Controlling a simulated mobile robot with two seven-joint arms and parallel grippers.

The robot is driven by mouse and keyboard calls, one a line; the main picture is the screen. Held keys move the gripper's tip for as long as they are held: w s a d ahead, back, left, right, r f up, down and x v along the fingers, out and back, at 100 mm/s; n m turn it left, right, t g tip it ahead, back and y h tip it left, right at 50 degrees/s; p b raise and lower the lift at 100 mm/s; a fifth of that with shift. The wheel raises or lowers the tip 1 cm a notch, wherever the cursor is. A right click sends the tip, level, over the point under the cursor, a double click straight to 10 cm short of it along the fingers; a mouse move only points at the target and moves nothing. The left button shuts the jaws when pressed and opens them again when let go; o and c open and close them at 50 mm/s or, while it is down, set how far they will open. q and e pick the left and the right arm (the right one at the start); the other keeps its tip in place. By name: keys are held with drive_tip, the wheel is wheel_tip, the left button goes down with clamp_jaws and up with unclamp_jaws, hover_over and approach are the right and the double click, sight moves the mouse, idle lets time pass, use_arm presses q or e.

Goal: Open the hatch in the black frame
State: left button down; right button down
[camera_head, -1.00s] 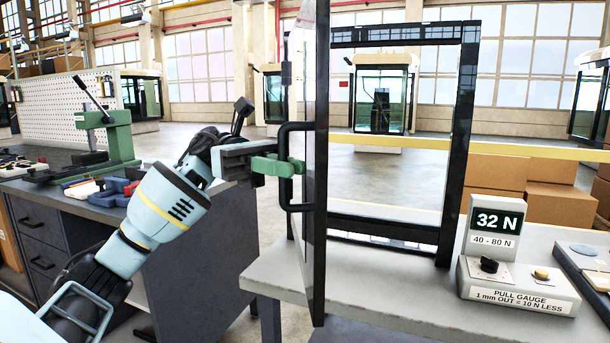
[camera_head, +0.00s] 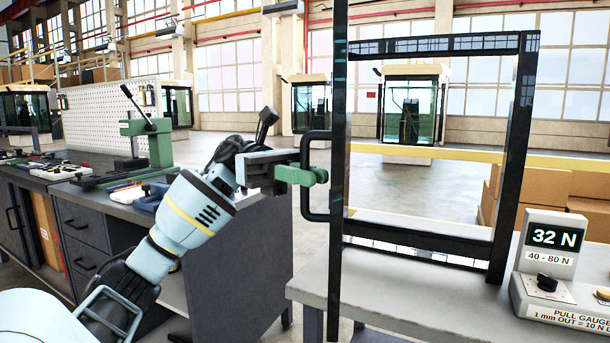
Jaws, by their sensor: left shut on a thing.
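The black frame (camera_head: 518,150) stands upright on a grey bench, and I see through its opening. The hatch (camera_head: 340,190) stands swung out at the frame's left side, seen nearly edge-on as a thin dark upright strip. Its black bar handle (camera_head: 306,207) sticks out to the left. My left gripper (camera_head: 308,175), with green fingers, is shut on the handle at about its mid-height. The fingers hide part of the bar. My right gripper is out of view.
A pull gauge (camera_head: 545,275) showing 32 N, marked 40 - 80 N, stands on the bench (camera_head: 375,300) at right. A dark workbench (camera_head: 85,225) with tools and a green press (camera_head: 155,140) is at left. Cardboard boxes (camera_head: 545,185) stand behind the frame.

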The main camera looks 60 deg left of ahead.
use_arm(q)
drive_tip(key=shift+f, duration=0.1)
drive_tip(key=c, duration=1.8)
unclamp_jaws()
drive_tip(key=shift+a, duration=0.1)
drive_tip(key=a, duration=0.3)
drive_tip(key=s+a, duration=0.1)
drive_tip(key=a, duration=0.3)
drive_tip(key=shift+s+a, duration=0.2)
drive_tip(key=shift+a, duration=0.05)
